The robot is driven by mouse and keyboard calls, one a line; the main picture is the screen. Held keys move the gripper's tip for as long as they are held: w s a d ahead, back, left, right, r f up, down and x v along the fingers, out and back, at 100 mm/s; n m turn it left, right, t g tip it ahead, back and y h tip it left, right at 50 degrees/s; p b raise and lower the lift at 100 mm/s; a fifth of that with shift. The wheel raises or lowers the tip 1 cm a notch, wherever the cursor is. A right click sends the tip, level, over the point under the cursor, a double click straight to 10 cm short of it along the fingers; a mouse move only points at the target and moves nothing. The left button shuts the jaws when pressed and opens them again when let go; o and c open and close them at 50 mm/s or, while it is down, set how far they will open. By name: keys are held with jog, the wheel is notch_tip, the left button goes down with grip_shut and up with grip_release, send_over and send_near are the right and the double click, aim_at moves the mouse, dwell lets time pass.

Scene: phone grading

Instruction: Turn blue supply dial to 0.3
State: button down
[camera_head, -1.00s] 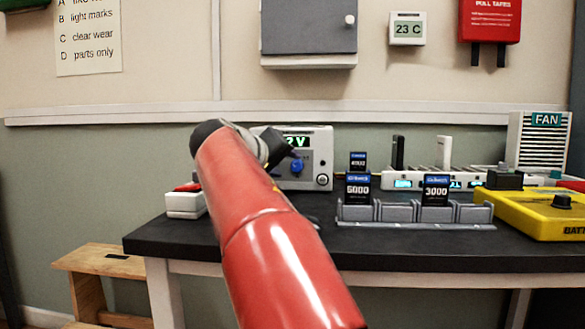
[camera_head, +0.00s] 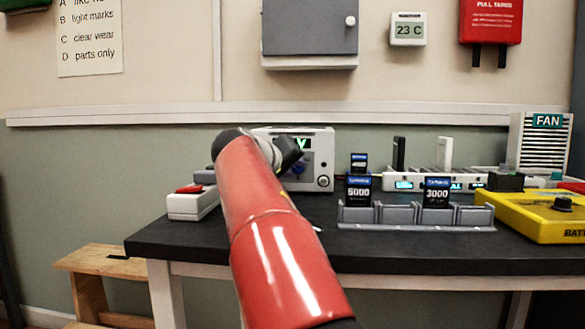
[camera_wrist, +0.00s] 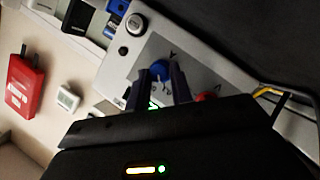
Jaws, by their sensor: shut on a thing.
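The power supply (camera_head: 318,140) is a light grey box on the dark bench, with a green display partly hidden by my arm. Its blue dial (camera_head: 298,170) shows just below the display, close to my gripper. In the wrist view the blue dial (camera_wrist: 159,70) sits between the two dark fingertips of my gripper (camera_wrist: 164,76), which is shut on it. The supply's tilted grey front panel (camera_wrist: 195,68) fills the middle of that view. A red knob (camera_wrist: 207,96) lies just right of the fingers. The dial's marking and the full display reading cannot be read.
A white box with a red top (camera_head: 192,203) stands left of the supply. A grey rack (camera_head: 415,214) with black cards stands to the right, and a yellow battery unit (camera_head: 545,215) is at the far right. A round button (camera_wrist: 135,24) sits near the dial.

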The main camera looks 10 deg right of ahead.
jog(key=shift+d+r+m+y, duration=0.15)
jog(key=shift+d+m+y, duration=0.05)
jog(key=shift+m+y, duration=0.9)
jog(key=shift+s+d+m+y, duration=0.1)
jog(key=shift+d+m+y, duration=0.05)
jog(key=shift+m+y, duration=1.35)
jog(key=shift+m, duration=0.3)
jog(key=c, duration=1.2)
grip_release()
jog(key=shift+c, duration=0.2)
